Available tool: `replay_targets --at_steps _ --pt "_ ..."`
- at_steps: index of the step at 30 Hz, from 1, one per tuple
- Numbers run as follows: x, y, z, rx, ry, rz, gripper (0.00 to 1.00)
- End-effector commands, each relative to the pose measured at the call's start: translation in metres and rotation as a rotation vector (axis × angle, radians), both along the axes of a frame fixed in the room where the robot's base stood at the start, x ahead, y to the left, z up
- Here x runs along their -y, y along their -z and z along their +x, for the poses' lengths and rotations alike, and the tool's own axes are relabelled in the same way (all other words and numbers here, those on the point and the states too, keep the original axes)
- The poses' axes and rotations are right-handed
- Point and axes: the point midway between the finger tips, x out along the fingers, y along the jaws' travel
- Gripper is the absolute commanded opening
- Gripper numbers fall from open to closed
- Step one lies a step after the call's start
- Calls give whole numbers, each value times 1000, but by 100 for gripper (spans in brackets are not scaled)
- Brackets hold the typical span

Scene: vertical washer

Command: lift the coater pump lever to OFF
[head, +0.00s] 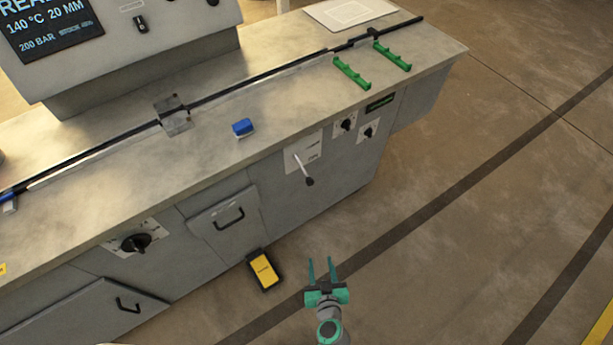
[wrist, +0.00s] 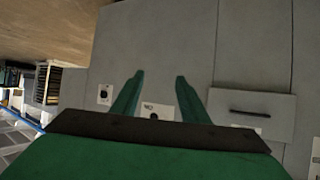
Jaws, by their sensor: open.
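The pump lever (head: 306,172) is a thin pale rod with a black knob, on a white plate (head: 303,152) on the front of the grey machine. Its knob end hangs low, below the plate's printed marks, which are too small to read. My gripper (head: 321,262) has teal fingers, open and empty, over the floor in front of the machine, apart from the lever. In the wrist view the fingers (wrist: 159,78) point toward the machine front, with a white plate (wrist: 157,111) showing between them; the lever itself is not clear there.
Two black knobs (head: 347,124) sit right of the lever plate. A drawer with a black handle (head: 229,218) is to its left. A yellow and black box (head: 264,271) is on the floor by the machine. A blue block (head: 243,127) lies on the top. Floor to the right is clear.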

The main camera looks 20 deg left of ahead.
Motion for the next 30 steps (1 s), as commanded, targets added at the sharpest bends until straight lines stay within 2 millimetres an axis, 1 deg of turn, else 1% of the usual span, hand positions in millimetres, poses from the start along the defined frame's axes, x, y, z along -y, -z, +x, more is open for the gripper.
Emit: replay_targets --at_steps 1,4,6,9,12,15,19,23,26,30 --pt "-7 -1 24 28 -46 16 41" --pt "-22 -9 63 97 -147 50 41" --pt "-33 -21 90 160 -216 71 41" --pt "-45 -43 124 263 -302 102 41" --pt "-53 -67 150 363 -363 123 41" --pt "-56 -86 168 443 -402 138 41" --pt "-56 -101 180 503 -422 144 41" --pt "-60 -105 188 521 -427 146 41" --pt "-70 -105 196 521 -430 146 41" --pt "-87 -105 213 519 -429 146 41"
